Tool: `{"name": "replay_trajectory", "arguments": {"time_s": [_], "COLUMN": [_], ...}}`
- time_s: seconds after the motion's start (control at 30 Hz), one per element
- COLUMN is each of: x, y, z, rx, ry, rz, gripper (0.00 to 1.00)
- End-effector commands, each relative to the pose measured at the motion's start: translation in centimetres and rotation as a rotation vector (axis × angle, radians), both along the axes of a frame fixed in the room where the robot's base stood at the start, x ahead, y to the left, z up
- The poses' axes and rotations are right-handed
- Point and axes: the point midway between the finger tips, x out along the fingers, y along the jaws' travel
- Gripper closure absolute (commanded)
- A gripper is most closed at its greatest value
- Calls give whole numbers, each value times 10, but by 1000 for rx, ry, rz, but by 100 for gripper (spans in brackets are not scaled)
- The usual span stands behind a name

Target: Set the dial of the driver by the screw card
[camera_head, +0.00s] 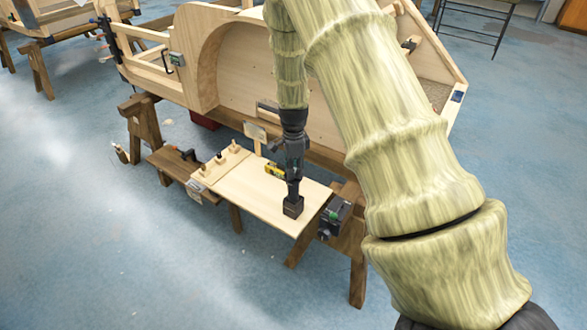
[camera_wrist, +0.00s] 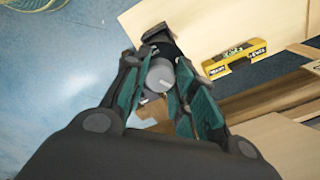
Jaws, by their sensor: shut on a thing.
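The driver (camera_head: 293,207) shows as a dark body with a blocky black foot near the right front corner of a pale board. My gripper (camera_head: 291,172) is directly above it and hides much of it. In the wrist view, a round grey dial (camera_wrist: 160,78) with a light mark sits between the teal-padded fingers of my gripper (camera_wrist: 160,85), which is shut on it. The dial setting is too small to read. A small pale card (camera_head: 256,132) stands behind the board, probably the screw card; its writing is not legible.
The pale board (camera_head: 250,192) lies on a low wooden bench. A yellow-and-black item (camera_head: 274,170) lies behind the driver and shows in the wrist view (camera_wrist: 234,58). A block with several pegs (camera_head: 220,163) is at left. The wooden bodyframe (camera_head: 240,85) stands close behind.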

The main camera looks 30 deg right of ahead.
Motion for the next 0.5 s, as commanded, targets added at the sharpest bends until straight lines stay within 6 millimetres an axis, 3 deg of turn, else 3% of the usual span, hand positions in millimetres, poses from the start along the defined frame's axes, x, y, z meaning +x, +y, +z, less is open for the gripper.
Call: {"name": "replay_trajectory", "arguments": {"time_s": [0.27,0.5], "x": [0,0], "y": [0,0], "z": [1,2], "rx": [1,2], "ry": [0,-1], "rz": [88,274], "gripper": [98,98]}}
